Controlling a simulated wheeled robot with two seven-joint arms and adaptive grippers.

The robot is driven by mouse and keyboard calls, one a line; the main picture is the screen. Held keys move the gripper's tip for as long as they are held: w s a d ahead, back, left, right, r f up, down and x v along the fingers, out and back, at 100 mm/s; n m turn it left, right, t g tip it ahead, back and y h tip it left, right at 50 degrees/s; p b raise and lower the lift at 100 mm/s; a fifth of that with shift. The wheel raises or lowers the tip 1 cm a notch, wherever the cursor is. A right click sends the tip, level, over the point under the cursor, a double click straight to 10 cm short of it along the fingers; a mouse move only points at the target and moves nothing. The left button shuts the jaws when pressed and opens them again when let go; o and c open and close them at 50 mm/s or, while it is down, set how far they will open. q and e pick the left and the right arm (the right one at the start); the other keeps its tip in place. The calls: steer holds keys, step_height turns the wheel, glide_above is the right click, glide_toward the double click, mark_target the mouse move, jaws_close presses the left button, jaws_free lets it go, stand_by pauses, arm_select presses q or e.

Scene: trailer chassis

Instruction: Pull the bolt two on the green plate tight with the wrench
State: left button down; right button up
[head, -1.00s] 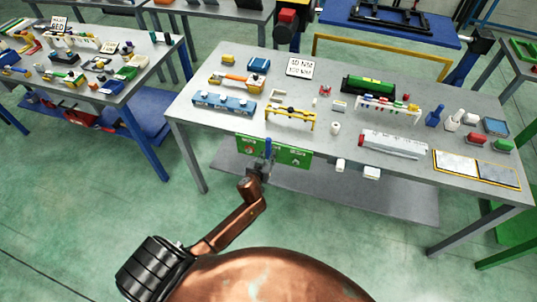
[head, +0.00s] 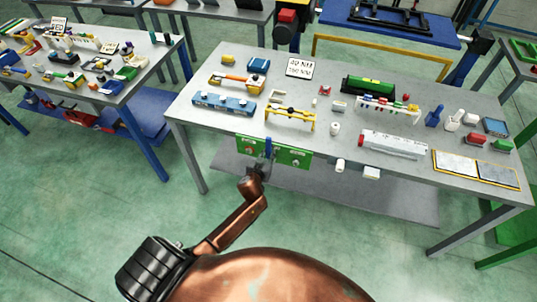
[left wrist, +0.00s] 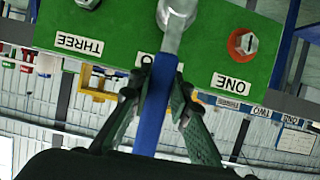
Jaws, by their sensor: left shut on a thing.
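The green plate (head: 295,157) hangs upright at the front edge of the middle table. In the left wrist view it appears upside down, with labels ONE (left wrist: 232,83) and THREE (left wrist: 79,43). The label between them is mostly covered. Bolt one (left wrist: 243,43) sits on a red ring, and bolt three (left wrist: 88,3) is cut by the frame's top. My left gripper (left wrist: 152,95) is shut on the wrench's blue handle (left wrist: 153,118). The wrench's metal head (left wrist: 174,25) lies over the middle of the plate, hiding bolt two. My left gripper (head: 262,165) is just before the plate in the head view.
The table (head: 215,140) above the plate holds a blue block (head: 223,103), a yellow stand (head: 290,117), a grey bar (head: 393,144) and a small sign (head: 299,68). A lower shelf (head: 370,198) lies beneath. Open floor is at the left.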

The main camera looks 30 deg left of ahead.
arm_select(q)
steer(key=shift+w+a+r, duration=0.1)
steer(key=shift+w, duration=0.4)
stand_by(0.5)
steer(key=c, duration=2.3)
jaws_free()
jaws_close()
